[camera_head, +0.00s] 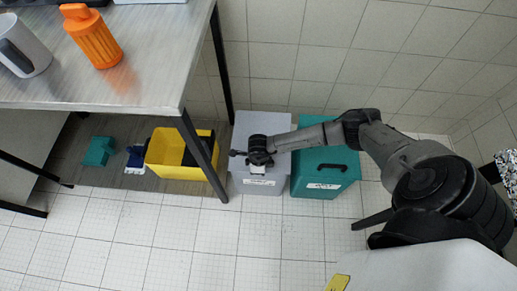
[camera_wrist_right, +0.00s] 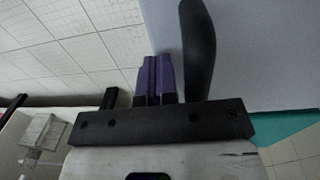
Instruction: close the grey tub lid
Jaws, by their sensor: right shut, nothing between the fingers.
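The grey tub (camera_head: 259,187) stands on the floor beside a teal tub in the head view, with a white label on its front. Its grey lid (camera_head: 272,122) is partly covered by my right arm and gripper; I cannot tell whether it is fully down. My right gripper (camera_head: 240,154) is over the tub's top near its front. In the right wrist view, the gripper's purple fingers (camera_wrist_right: 155,78) are shut and empty, beside a black curved bar (camera_wrist_right: 199,50) that looks like the lid's handle. A pale grey tub surface (camera_wrist_right: 262,55) lies behind. My left gripper is out of view.
The teal tub (camera_head: 311,142) with a black handle stands close on the right. A yellow bin (camera_head: 168,172) stands on the left under a table (camera_head: 150,88), whose dark leg is near the grey tub. The tiled floor (camera_head: 190,245) in front is clear.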

